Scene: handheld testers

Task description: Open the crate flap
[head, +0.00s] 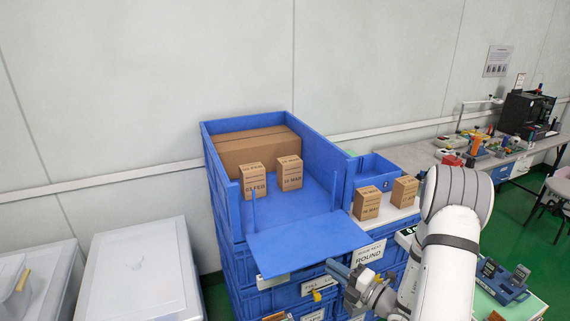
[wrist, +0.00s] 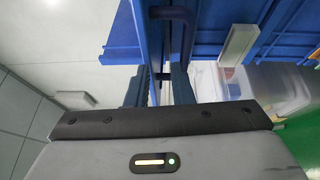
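The blue crate (head: 318,155) stands on top of a stack at the centre of the head view. Its front flap (head: 305,242) is folded down and out, close to level, leaving the front opening clear. Inside are a large brown carton (head: 255,149) and two small boxes (head: 252,181) (head: 289,173). My gripper (head: 342,271) is just below the flap's front right corner. In the wrist view its fingers (wrist: 161,85) are apart with a gap between them. Blue panels and a dark loop show beyond the fingertips; I cannot tell whether they touch.
A smaller blue bin (head: 373,168) and two small boxes (head: 367,203) (head: 404,191) sit right of the crate, near my arm. More labelled blue crates (head: 300,293) stand below the flap. White lidded bins (head: 140,270) stand at left. A workbench (head: 500,155) is far right.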

